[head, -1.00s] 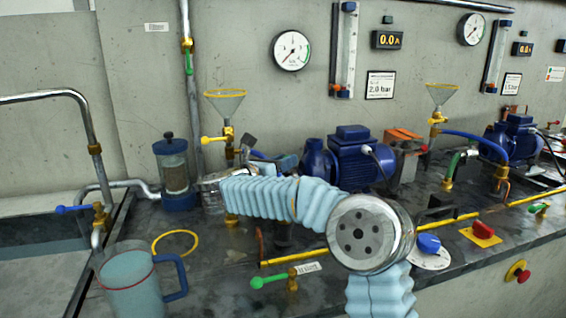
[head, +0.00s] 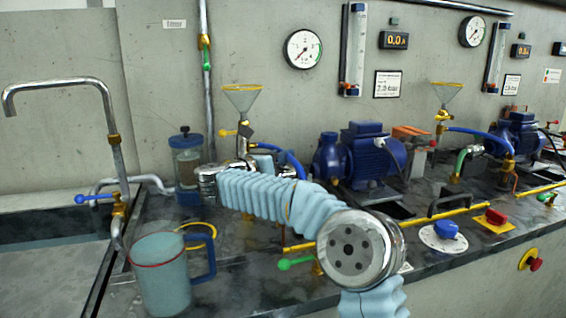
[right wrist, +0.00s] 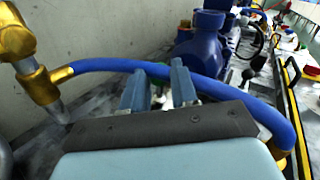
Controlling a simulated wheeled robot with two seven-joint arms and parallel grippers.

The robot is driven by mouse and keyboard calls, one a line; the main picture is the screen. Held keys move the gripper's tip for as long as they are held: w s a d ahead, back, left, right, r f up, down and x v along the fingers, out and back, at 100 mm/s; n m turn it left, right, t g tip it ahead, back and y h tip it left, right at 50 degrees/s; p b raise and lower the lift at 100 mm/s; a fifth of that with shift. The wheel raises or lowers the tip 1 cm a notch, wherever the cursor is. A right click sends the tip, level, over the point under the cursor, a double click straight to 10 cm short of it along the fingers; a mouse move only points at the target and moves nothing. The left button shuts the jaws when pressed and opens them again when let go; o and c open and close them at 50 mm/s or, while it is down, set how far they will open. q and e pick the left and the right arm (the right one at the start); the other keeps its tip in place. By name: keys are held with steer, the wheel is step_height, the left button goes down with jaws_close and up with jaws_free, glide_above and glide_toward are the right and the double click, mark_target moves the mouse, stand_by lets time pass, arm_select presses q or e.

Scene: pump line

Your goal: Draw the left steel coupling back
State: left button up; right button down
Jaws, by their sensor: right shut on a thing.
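My right gripper (head: 262,160) is mostly hidden behind my wrist in the head view, low beside the left funnel's brass valve. In the right wrist view its two pale blue fingers (right wrist: 160,88) stand close together. A small silvery piece, which looks like the left steel coupling (right wrist: 166,100), shows between them; most of it is hidden. The blue hose (right wrist: 108,64) arches just beyond the fingertips, and it also shows in the head view (head: 291,162). My left gripper is not in view.
A blue pump (head: 362,155) stands right of the gripper. The left funnel (head: 242,97) stands behind it. A clear jug (head: 160,275) with a blue handle stands at the front left, beside the sink. A green-handled valve (head: 290,264) lies in front of my forearm.

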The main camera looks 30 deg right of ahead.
steer(key=shift+a, duration=0.25)
steer(key=c, duration=0.9)
jaws_free()
steer(key=shift+a, duration=0.15)
steer(key=shift+b+v, duration=0.85)
steer(key=shift+v, duration=2.75)
